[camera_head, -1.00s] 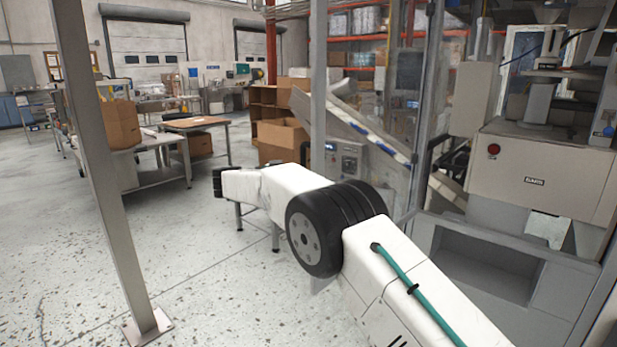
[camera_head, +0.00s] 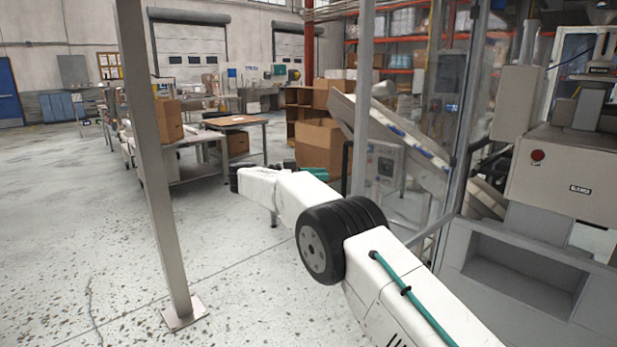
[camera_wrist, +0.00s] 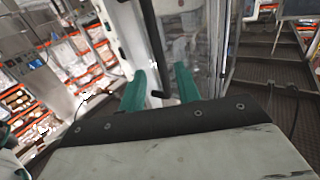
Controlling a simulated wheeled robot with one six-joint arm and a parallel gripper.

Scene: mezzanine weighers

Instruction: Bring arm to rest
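My arm reaches from the lower right of the head view toward the middle, bent at a black joint. In the wrist view, the two teal fingers of my gripper (camera_wrist: 160,80) stand apart with a gap between them. Nothing is held between them. In the head view, a small teal part shows just behind my forearm, near the cartons; most of the gripper is hidden there.
A grey post (camera_head: 155,160) stands at left. A machine (camera_head: 565,180) and a clear-panelled frame stand close at right. Brown cartons (camera_head: 322,148) and a workbench (camera_head: 205,170) lie beyond the arm. The speckled floor (camera_head: 90,220) at left is open.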

